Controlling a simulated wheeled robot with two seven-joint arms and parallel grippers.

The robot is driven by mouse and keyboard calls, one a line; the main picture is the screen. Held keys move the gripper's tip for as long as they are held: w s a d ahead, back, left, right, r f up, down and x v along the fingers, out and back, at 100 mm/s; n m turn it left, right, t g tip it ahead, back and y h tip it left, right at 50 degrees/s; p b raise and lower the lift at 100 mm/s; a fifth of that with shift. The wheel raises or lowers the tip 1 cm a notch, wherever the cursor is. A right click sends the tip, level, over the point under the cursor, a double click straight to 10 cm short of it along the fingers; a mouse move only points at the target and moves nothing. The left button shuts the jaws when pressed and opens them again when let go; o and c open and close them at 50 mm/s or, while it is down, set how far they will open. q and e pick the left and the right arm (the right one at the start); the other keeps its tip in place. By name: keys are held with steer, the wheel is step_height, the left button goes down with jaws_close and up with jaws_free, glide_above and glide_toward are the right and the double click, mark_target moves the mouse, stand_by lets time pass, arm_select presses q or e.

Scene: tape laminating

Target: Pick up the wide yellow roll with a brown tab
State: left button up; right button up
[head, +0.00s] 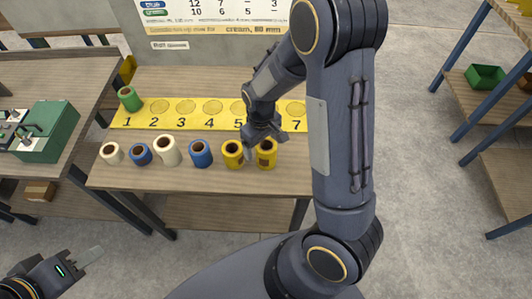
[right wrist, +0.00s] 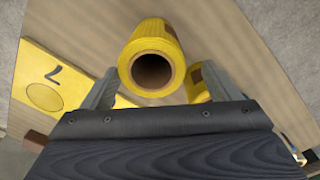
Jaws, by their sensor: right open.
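Two yellow rolls stand upright near the table's front edge in the head view, a left one (head: 232,158) and a right one (head: 266,160). My right gripper (head: 264,137) is open just above and behind them, partly covering the right roll's top. In the right wrist view, one yellow roll (right wrist: 153,45) with a brown core shows between the open fingers (right wrist: 158,90). A second yellow piece with a brown patch (right wrist: 197,76) is mostly hidden behind the gripper, near the right finger. I cannot tell which roll is wider. My left gripper (head: 85,262) is low at left, away from the table.
A yellow numbered strip (head: 170,122) lies behind the rolls; a green roll (head: 130,98) stands at its left end. Blue (head: 200,154) and cream (head: 168,151) rolls stand left of the yellow ones. A green machine (head: 45,130) sits on the left table. A wall panel stands behind.

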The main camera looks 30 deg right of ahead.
steer(key=f, duration=0.3)
steer(key=d+f, duration=0.1)
steer(key=f, duration=0.1)
steer(key=shift+s+p, duration=0.35)
steer(key=shift+p, duration=0.05)
steer(key=shift+r, duration=0.1)
steer(key=c, duration=1.1)
